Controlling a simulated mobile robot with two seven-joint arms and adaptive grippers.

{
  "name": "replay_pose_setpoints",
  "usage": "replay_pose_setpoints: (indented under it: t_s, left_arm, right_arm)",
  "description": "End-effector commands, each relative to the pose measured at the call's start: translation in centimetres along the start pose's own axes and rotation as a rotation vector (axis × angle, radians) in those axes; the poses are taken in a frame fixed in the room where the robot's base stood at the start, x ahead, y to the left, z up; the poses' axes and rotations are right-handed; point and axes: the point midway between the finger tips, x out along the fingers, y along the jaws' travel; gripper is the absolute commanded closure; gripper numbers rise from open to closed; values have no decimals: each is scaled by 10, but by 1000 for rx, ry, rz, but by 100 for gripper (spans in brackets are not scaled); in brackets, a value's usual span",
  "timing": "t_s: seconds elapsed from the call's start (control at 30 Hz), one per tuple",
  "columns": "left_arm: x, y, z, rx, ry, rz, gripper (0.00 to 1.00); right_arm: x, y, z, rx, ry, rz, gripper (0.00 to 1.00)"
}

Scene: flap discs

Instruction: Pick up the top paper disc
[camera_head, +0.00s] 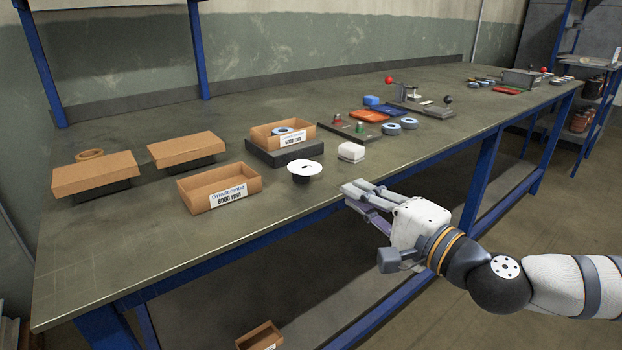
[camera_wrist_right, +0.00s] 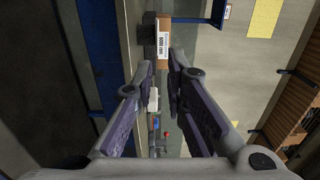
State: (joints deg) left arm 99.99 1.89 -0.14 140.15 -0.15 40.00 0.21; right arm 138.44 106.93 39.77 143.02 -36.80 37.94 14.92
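A white paper disc (camera_head: 305,168) with a small dark centre lies on top of a dark round stand near the front edge of the workbench. I cannot tell how many discs lie under it. My right gripper (camera_head: 350,194) is at the bench's front edge, to the right of and nearer than the disc, apart from it. Its fingers are spread with nothing between them; they also show apart in the right wrist view (camera_wrist_right: 162,66). My left gripper is not in view.
A white block (camera_head: 351,152) is to the right. The bench edge (camera_head: 240,237) is below the gripper's level.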

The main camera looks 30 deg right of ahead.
Motion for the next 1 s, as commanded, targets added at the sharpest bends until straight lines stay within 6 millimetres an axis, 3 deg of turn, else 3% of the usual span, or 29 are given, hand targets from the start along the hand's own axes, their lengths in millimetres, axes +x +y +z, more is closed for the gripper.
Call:
replay_pose_setpoints:
  t_s: [0.03,0.5,0.77,0.87,1.0]
  left_arm:
    - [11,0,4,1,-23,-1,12]
    - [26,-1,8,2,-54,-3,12]
    - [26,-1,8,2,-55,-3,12]
    - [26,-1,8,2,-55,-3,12]
    - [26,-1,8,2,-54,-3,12]
  right_arm:
    - [12,12,1,-5,-6,15,88]
    - [90,5,-4,-4,-5,11,88]
    - [98,2,-4,-1,-4,6,88]
    - [98,2,-4,-1,-4,6,100]
    - [97,2,-4,-1,-4,6,100]
